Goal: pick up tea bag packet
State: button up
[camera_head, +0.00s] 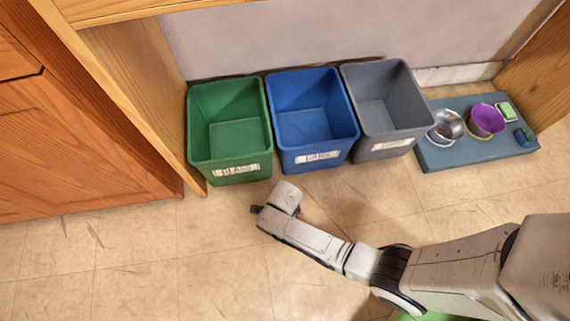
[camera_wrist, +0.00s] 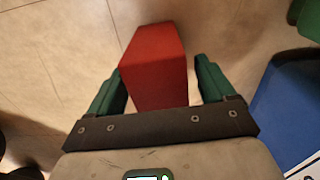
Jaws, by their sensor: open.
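A red box-shaped packet (camera_wrist: 155,52), which I take to be the tea bag packet, stands out against the tan floor in the wrist view. My gripper (camera_wrist: 160,70) is open, with its two green fingers on either side of the packet. A gap shows between the right finger and the packet; the left finger's tip is close to the packet's left side. The near end of the packet is hidden behind the dark gripper bar. In the head view the packet cannot be seen, and my arm's end is over the floor in front of the bins.
A green bin (camera_head: 230,175), a blue bin (camera_head: 317,157) and a grey bin (camera_head: 390,147) stand along the wall. A blue-grey mat (camera_head: 480,155) with bowls lies right of them. Wooden cabinets (camera_head: 80,150) are at left. The floor at front left is clear.

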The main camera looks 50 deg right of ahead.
jog(key=c, duration=1)
jog(key=shift+r, duration=0.1)
jog(key=shift+c, duration=0.2)
